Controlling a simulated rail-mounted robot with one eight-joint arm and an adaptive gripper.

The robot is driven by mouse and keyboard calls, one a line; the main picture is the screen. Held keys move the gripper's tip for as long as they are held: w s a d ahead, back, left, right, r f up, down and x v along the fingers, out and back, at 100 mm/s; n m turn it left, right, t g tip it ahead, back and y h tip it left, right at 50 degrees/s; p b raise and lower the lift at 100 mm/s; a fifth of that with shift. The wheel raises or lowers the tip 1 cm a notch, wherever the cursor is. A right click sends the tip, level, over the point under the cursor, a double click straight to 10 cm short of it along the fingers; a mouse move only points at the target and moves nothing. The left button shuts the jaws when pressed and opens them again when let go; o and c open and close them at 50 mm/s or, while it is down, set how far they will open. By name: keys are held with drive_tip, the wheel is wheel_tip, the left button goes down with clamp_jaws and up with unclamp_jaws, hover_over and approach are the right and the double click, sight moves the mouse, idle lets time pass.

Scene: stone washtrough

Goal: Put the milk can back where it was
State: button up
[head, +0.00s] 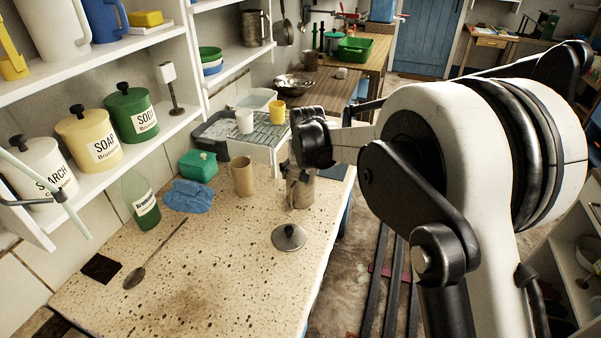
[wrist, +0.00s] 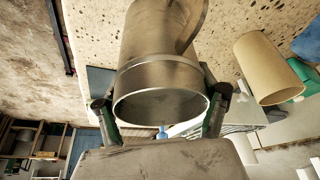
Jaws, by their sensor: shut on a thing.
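The milk can (head: 300,190) is a worn grey metal can near the right edge of the speckled stone top (head: 215,262). In the wrist view the can (wrist: 160,75) fills the middle, its open mouth towards the camera and a handle along its upper right side. My gripper (wrist: 159,98) is shut on the can near its rim, one finger on each side. In the head view my arm's end hides part of the can's top. I cannot tell if its base touches the stone. A round metal lid (head: 289,237) with a dark knob lies in front of the can.
A beige cup (head: 242,176) stands left of the can, with a blue cloth (head: 188,196), a green box (head: 198,166) and a green bottle (head: 141,203) further left. A spoon (head: 155,255) lies at front left. The front middle of the stone is clear.

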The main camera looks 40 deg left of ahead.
drive_tip(key=shift+f, duration=0.15)
drive_tip(key=shift+f, duration=0.15)
drive_tip(key=o, duration=1.9)
drive_tip(key=shift+o, duration=0.2)
drive_tip(key=v, duration=1.2)
drive_tip(key=shift+d, duration=0.1)
